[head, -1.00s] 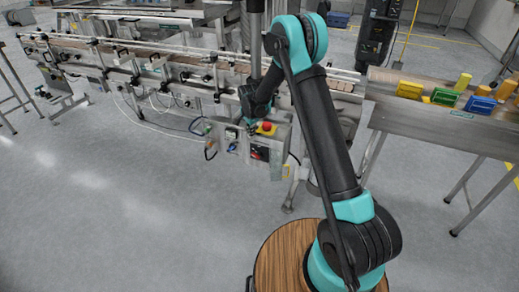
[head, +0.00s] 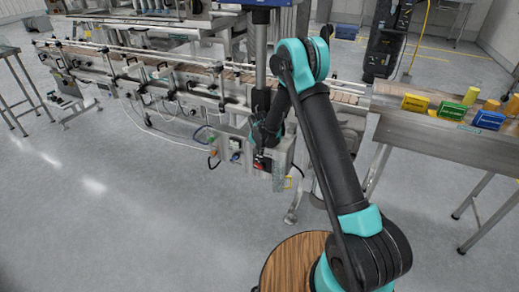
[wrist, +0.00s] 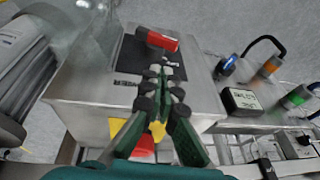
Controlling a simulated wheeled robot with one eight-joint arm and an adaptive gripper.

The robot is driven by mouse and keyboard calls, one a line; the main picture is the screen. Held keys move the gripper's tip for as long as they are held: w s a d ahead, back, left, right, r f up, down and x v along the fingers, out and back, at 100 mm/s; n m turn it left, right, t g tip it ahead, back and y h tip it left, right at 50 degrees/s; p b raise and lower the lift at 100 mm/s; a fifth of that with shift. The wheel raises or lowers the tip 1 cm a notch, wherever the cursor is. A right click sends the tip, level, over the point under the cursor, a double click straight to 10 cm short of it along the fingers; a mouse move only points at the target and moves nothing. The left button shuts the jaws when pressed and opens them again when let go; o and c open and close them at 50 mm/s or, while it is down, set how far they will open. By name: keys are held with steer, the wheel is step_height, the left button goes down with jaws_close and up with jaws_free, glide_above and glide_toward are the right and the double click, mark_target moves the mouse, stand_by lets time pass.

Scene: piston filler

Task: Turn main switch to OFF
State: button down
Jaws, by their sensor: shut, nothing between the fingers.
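The main switch is a red handle on a black plate on the grey control box. In the wrist view the red handle (wrist: 157,38) lies just beyond my fingertips, and the black plate (wrist: 130,60) shows around them. My gripper (wrist: 166,72) is shut and empty, with its tips over the plate, close to the handle; I cannot tell whether they touch. In the head view the switch (head: 262,164) is partly hidden below my gripper (head: 262,146). The handle's exact setting is too small to read there.
A red button on yellow (wrist: 143,148) sits under my fingers on the same control box (wrist: 85,90). Lamps and a labelled black part (wrist: 240,101) are at its right. The conveyor (head: 185,75) runs behind; a table with coloured boxes (head: 415,102) stands right. Floor in front is clear.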

mark_target(257, 164)
steer(key=shift+w+a+f, duration=0.15)
steer(key=shift+a+f, duration=0.05)
steer(key=shift+f, duration=0.75)
steer(key=shift+w+a+f, duration=0.2)
steer(key=shift+a+f, duration=0.05)
steer(key=shift+f, duration=0.7)
steer(key=shift+w+a+f, duration=0.15)
steer(key=shift+a+f, duration=0.05)
steer(key=shift+f, duration=0.75)
steer(key=shift+w+a+f+h, duration=0.15)
steer(key=shift+a+f+h, duration=0.4)
steer(key=shift+h, duration=0.25)
steer(key=shift+f+g+h, duration=0.15)
steer(key=shift+g+h, duration=0.25)
steer(key=shift+h, duration=0.1)
steer(key=shift+a, duration=0.1)
